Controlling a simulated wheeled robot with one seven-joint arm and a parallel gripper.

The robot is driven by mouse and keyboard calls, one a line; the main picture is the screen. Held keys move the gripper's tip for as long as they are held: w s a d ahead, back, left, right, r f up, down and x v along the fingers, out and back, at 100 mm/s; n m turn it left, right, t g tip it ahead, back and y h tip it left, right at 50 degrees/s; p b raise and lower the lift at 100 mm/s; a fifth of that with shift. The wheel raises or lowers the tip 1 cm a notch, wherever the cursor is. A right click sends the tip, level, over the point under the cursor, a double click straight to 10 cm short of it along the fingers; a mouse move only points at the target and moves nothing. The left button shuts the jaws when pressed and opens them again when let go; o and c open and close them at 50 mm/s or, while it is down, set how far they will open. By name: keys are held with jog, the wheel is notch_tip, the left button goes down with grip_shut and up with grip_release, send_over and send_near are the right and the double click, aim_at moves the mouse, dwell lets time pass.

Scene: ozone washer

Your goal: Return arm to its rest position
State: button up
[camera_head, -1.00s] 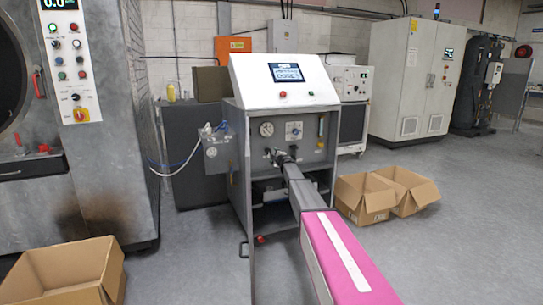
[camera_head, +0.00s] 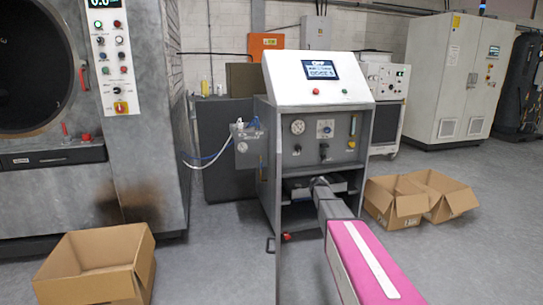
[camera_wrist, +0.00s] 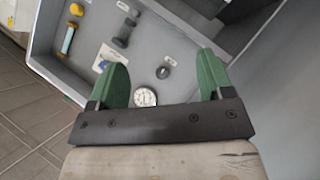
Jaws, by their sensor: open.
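My arm (camera_head: 372,262), with its pink cover, reaches forward toward the grey ozone washer cabinet (camera_head: 262,165). In the head view its far end lies in front of the cabinet's open bay, below the knobs, and the fingers are too small to make out. In the wrist view my gripper (camera_wrist: 162,72) is open, its two green fingers wide apart with nothing between them. Beyond the fingers is the tilted control panel, with a round gauge (camera_wrist: 145,97) and dark knobs (camera_wrist: 124,33). I cannot tell the exact gap between fingers and panel.
Open cardboard boxes stand on the floor at the lower left (camera_head: 95,265) and to the right of the cabinet (camera_head: 395,202). A large grey machine (camera_head: 150,190) stands at left, a white cabinet (camera_head: 455,80) at back right. The floor (camera_head: 480,265) at lower right is clear.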

jog(key=s+a+f+m+g+y, duration=0.1)
jog(key=s+a+f+m+g, duration=0.1)
jog(key=s, duration=1.4)
jog(key=s+a+f+m+g+y, duration=0.1)
jog(key=s+g, duration=0.5)
jog(key=s, duration=1)
jog(key=s+a+f+m+g+y, duration=0.1)
jog(key=s+a+f+m+g, duration=0.2)
jog(key=s, duration=1.4)
notch_tip(320, 180, down, 3)
jog(key=shift+a+f+m+g, duration=0.15)
jog(key=shift+a+m+g, duration=0.15)
jog(key=shift+a+g, duration=0.6)
